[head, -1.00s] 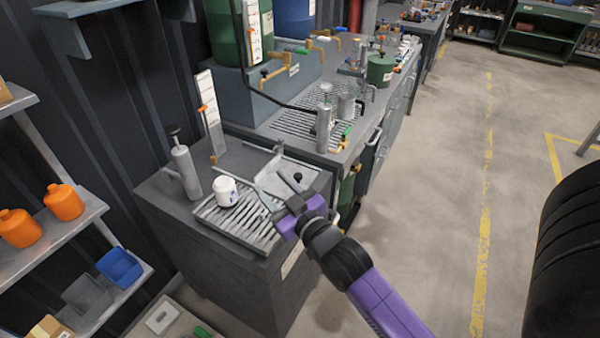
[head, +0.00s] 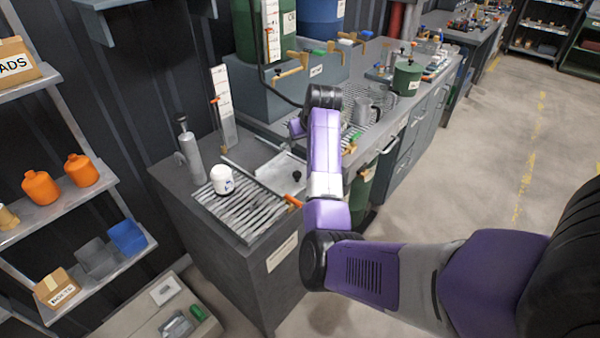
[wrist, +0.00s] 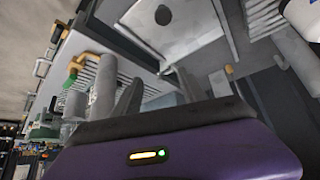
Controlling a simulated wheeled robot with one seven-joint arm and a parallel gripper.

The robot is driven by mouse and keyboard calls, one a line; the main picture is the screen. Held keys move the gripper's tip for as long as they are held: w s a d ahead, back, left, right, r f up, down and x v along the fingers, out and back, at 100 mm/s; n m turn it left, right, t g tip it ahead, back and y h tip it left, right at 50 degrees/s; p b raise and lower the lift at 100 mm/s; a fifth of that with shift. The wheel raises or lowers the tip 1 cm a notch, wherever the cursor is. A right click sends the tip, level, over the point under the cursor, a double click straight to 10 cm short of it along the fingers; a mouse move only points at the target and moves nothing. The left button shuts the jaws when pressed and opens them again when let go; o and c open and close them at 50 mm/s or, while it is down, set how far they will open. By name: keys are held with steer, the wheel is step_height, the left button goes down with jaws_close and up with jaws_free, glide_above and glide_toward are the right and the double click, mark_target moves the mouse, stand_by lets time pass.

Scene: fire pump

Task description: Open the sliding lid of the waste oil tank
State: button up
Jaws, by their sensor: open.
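The waste oil tank (head: 225,265) is the dark grey cabinet at the near end of the bench. Its top has a slotted grate (head: 232,217) and, behind it, a light grey lid plate (head: 282,166) with a black knob (head: 297,175). The plate (wrist: 190,32) and knob (wrist: 163,15) also show at the top of the wrist view. My gripper (head: 296,127) is up beyond the plate, partly hidden by my wrist. In the wrist view its two dark fingers (wrist: 158,92) are apart and hold nothing. The plate is clear of the fingers.
A white jar (head: 222,180) stands on the grate, with a grey pump cylinder (head: 190,155) behind it. An orange handle (head: 292,200) is at the tank's right edge. Metal containers (head: 362,110) stand on the bench grating near my wrist. The floor at right (head: 440,200) is clear.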

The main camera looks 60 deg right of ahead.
steer(key=n+g+y, duration=0.1)
steer(key=y, duration=0.1)
glide_toward(297, 173)
steer(key=x, duration=0.8)
steer(key=shift+d+f+p, duration=0.1)
steer(key=shift+f+p, duration=0.1)
steer(key=shift+p, duration=0.15)
steer(key=shift+c, duration=0.2)
jaws_close()
steer(key=shift+w, duration=0.1)
stand_by(0.6)
